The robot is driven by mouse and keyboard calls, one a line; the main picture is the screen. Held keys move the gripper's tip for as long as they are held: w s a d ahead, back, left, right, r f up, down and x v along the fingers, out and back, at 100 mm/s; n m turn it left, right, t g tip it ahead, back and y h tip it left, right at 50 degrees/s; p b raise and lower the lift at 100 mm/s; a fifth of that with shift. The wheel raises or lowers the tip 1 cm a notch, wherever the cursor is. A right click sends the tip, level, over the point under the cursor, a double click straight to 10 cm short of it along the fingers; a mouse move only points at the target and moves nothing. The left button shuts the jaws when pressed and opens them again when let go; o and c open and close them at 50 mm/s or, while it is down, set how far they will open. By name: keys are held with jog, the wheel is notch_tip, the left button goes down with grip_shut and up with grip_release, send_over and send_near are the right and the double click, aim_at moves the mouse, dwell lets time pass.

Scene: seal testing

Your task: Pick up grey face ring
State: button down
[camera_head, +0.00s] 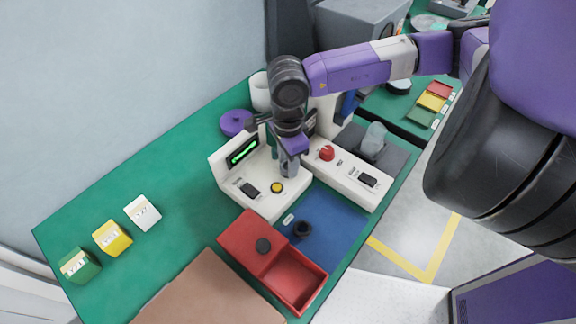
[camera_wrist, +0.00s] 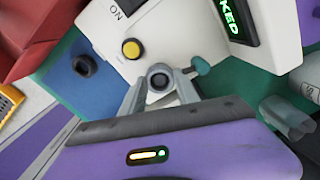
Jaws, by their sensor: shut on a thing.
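The grey face ring (camera_wrist: 159,69) shows in the wrist view as a small grey ring with a dark centre. It sits between the fingertips of my gripper (camera_wrist: 158,82), which are closed on it. In the head view my gripper (camera_head: 289,168) points down over the white tester with the yellow button (camera_head: 277,188); the ring cannot be made out there. From these views I cannot tell whether the ring touches the tester.
A black ring (camera_head: 303,229) lies on the blue mat (camera_head: 337,224). A red tray (camera_head: 311,289) with a dark disc on its lid stands in front. A white box with a red knob (camera_head: 326,153) is at right. Green, yellow and white blocks stand left; the green table between is clear.

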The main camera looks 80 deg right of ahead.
notch_tip(320, 180, up, 24)
dwell(1.3)
